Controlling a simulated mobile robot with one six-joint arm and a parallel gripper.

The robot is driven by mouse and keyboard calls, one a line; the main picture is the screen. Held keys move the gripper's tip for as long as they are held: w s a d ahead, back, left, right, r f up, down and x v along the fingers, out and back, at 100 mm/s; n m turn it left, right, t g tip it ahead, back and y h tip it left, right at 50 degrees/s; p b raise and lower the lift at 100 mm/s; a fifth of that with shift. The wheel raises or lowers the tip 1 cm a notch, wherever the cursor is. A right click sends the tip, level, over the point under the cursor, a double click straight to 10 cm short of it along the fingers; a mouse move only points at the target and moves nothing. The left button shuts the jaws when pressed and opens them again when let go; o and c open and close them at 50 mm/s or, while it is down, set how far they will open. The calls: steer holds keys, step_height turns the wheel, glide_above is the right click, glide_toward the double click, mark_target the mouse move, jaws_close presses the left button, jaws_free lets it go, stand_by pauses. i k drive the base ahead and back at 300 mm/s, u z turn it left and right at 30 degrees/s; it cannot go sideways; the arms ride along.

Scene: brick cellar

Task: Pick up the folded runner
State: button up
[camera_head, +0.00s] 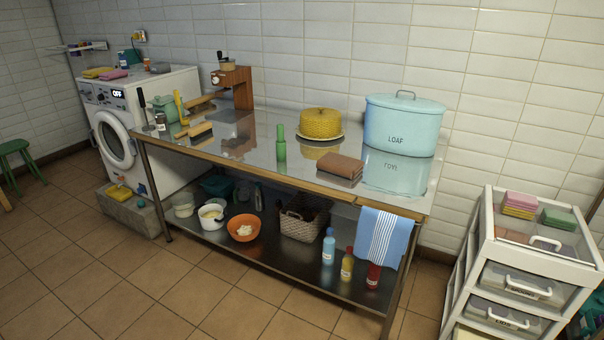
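A brown folded cloth (340,166), which looks like the folded runner, lies flat in a small stack on the steel-topped table (240,150), near its front edge and right of the middle. It sits in front of a yellow domed cover and to the left of a light blue bin. Nothing lies on top of it. I cannot see my gripper in this view.
Near the cloth are the yellow dome (321,122), a green bottle (281,142) and the blue LOAF bin (402,130). A striped blue towel (384,238) hangs over the front edge. A white drawer cart (527,265) stands right; floor in front is clear.

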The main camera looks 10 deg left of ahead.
mark_target(349, 167)
steer(key=u, duration=0.2)
steer(key=k, duration=0.55)
steer(key=u, duration=0.65)
steer(key=k, duration=0.45)
steer(key=u, duration=0.8)
steer(key=i, duration=1.55)
steer(key=z, duration=0.8)
steer(key=i, duration=0.5)
steer(key=z, duration=0.2)
